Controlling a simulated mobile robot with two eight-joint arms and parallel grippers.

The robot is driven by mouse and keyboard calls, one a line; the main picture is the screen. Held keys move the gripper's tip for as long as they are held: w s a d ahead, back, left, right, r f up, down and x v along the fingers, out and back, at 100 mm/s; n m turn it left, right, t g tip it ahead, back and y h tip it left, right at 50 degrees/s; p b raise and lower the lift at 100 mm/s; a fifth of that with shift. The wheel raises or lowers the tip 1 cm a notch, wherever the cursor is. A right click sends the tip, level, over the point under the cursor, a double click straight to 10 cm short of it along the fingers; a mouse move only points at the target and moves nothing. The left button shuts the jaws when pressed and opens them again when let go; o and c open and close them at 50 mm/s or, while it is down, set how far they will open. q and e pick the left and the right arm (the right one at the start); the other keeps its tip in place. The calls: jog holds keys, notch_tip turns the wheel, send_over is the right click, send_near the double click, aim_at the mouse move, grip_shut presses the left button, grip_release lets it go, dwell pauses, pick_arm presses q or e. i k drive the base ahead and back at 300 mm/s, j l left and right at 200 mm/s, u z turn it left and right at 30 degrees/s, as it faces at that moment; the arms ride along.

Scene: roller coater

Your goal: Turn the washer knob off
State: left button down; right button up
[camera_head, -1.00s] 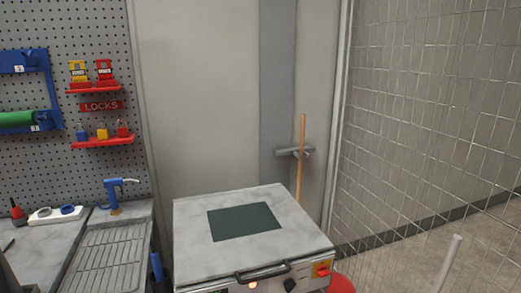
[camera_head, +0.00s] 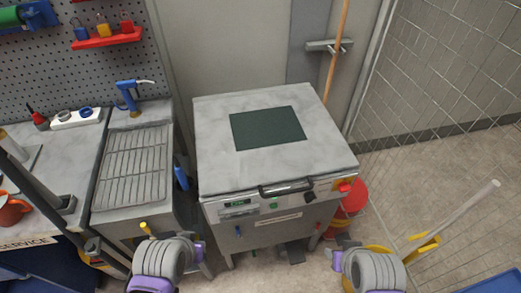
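The washer is a boxy machine with a pale grey lid (camera_head: 215,118) and a dark green panel on top, in the middle of the head view. Its front strip has a lit display (camera_head: 238,204), a small green round light or button (camera_head: 273,206), a black knob (camera_head: 310,197) and a red knob (camera_head: 344,187) on a yellow plate at the right end. The black knob's pointer direction is too small to tell. My two arms, grey ribbed with purple parts, show at the bottom, apart from the washer. I cannot make out either gripper's fingers.
A metal sink with a ribbed drainer (camera_head: 133,168) and a blue tap (camera_head: 131,98) stands to the left. A red bucket (camera_head: 355,195) and a yellow item with a pale pole (camera_head: 460,212) are at the right. A wire mesh fence rises on the right.

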aim_at(309, 196)
jog(key=i, duration=0.35)
jog(key=k+j+z, duration=0.2)
jog(key=k+j, duration=0.35)
jog(key=k+j+z, duration=0.25)
jog(key=k+j, duration=0.2)
jog(key=k, duration=0.25)
